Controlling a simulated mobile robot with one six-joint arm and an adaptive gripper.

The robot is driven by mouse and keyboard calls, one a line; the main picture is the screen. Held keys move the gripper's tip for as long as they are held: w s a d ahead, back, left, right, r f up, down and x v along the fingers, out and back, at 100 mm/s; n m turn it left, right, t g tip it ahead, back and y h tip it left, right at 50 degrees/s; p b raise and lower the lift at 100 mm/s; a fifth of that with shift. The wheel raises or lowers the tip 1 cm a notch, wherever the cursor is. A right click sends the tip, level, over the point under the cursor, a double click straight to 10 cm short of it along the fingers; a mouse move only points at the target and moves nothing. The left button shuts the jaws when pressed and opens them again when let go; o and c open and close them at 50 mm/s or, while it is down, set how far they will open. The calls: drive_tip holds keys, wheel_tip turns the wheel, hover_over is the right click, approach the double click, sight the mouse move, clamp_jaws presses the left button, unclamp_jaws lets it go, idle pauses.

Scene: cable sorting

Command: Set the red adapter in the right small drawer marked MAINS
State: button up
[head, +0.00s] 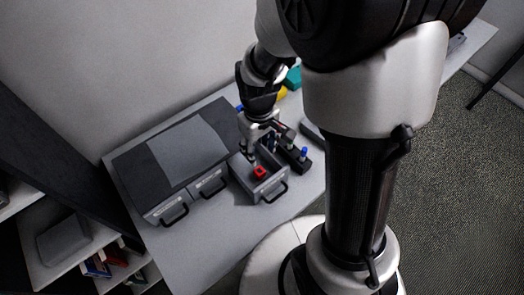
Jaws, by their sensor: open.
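A grey drawer unit (185,150) stands on the table with small drawers along its front. The right drawer (270,190) is pulled out, and its label cannot be read. The red adapter (260,172) is at this open drawer, apparently inside it towards the front. My gripper (260,156) points down just above and behind the adapter, over the drawer. Its jaws are open and hold nothing that I can see. Whether a fingertip touches the adapter or the drawer is too small to tell.
Two shut drawers with dark handles (175,215) are left of the open one. A dark block with a blue-topped item (304,152) stands close on the right. Yellow (281,94) and teal (294,76) items lie behind my gripper. The front table area (215,240) is clear.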

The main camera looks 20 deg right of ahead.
drive_tip(key=s+r+m+t, duration=0.1)
drive_tip(key=s+r+t, duration=0.1)
drive_tip(key=s+r, duration=0.5)
drive_tip(key=s+r+m+t, duration=0.2)
drive_tip(key=s+r, duration=0.4)
drive_tip(key=r, duration=0.6)
drive_tip(key=shift+s+a+r+m+t, duration=0.15)
drive_tip(key=shift+s+r+m+t, duration=0.15)
drive_tip(key=shift+s, duration=0.1)
wheel_tip(320, 180, down, 2)
drive_tip(key=shift+f+b, duration=0.1)
drive_tip(key=shift+b, duration=1.05)
drive_tip(key=shift+c, duration=0.5)
